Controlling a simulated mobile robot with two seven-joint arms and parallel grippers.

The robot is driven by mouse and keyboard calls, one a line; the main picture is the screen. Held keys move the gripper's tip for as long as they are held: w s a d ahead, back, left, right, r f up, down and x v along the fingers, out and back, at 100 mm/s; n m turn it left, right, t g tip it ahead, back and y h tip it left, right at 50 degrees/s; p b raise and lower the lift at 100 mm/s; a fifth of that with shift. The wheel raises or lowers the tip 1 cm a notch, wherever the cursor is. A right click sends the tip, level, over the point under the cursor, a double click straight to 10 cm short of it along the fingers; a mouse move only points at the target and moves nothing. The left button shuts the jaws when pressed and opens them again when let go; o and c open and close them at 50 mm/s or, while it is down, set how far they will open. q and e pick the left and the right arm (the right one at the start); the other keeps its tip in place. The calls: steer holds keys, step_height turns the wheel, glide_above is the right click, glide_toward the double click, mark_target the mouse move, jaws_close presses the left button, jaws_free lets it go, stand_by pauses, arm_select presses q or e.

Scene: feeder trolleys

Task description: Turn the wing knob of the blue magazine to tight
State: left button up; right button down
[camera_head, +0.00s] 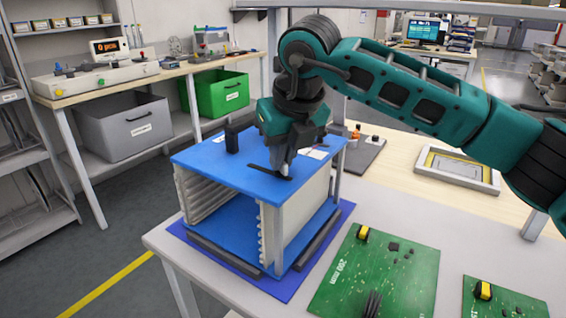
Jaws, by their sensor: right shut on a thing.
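The blue magazine (215,160) stands upright on a dark blue mat (345,212) at the left part of the white table. It has a blue top and base, pale slotted side walls and an open front. My right gripper (279,166) reaches down from above to the top plate and is shut on what appears to be the wing knob, mostly hidden by the fingers. A flat black bar (258,170) shows at the fingertips. A small black upright block (232,139) stands on the top's left part. My left gripper is not in view.
Green circuit boards (385,275) (500,303) lie right of the magazine. A framed panel (458,168) and a grey tray (362,154) lie farther back. Grey (125,125) and green (217,95) bins stand under the left bench. The floor at front left is clear.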

steer(key=shift+f+m, duration=0.1)
steer(key=shift+m, duration=0.4)
steer(key=shift+a+m+h+b, duration=0.15)
steer(key=shift+m+h+b, duration=0.35)
steer(key=shift+m+b, duration=0.35)
steer(key=m+h+b, duration=0.1)
steer(key=m, duration=0.2)
steer(key=shift+a+m, duration=0.1)
steer(key=shift+m, duration=0.25)
steer(key=m+h+b, duration=0.1)
steer(key=m, duration=0.1)
steer(key=shift+m, duration=0.3)
steer(key=shift+a+m+h, duration=0.1)
steer(key=shift+m+h, duration=0.7)
steer(key=shift+m, duration=0.6)
steer(key=c, duration=1.2)
jaws_free()
